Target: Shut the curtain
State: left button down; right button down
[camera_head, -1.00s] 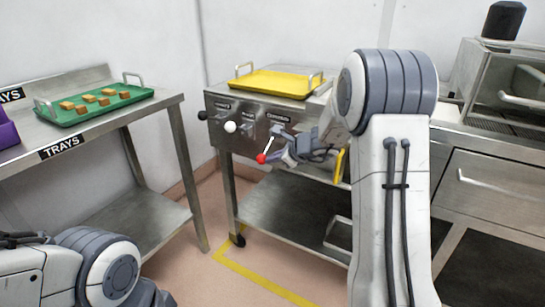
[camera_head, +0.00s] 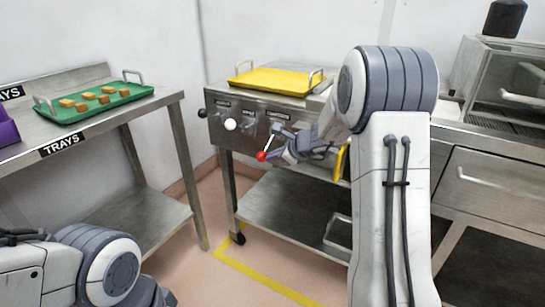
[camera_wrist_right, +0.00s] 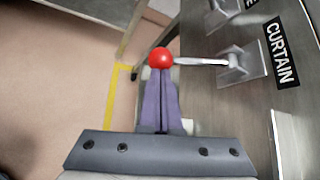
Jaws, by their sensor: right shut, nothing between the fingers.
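The curtain lever is a metal rod with a red ball (camera_head: 262,156) at its end. It slants out and down from the trolley's front panel. In the right wrist view the red ball (camera_wrist_right: 161,58) sits right at the tips of my right gripper (camera_wrist_right: 161,76), and the CURTAIN label (camera_wrist_right: 282,52) is beside the lever's bracket (camera_wrist_right: 237,64). My right gripper (camera_head: 277,155) is shut, its purple fingers together and empty. They look close against the ball, but I cannot tell whether they touch. My left gripper is not in view; no curtain is seen.
The panel also has a white-knobbed lever (camera_head: 230,124) and a black-knobbed one (camera_head: 202,114), left of the red. A yellow tray (camera_head: 277,80) lies on the trolley. A table (camera_head: 177,97) with a green tray (camera_head: 84,113) stands left. Floor between them is open.

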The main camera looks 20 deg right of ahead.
jog(key=shift+r+p, duration=0.65)
jog(key=shift+r, duration=0.15)
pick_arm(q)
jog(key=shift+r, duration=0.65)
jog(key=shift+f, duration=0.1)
pick_arm(e)
jog(key=shift+f, duration=0.1)
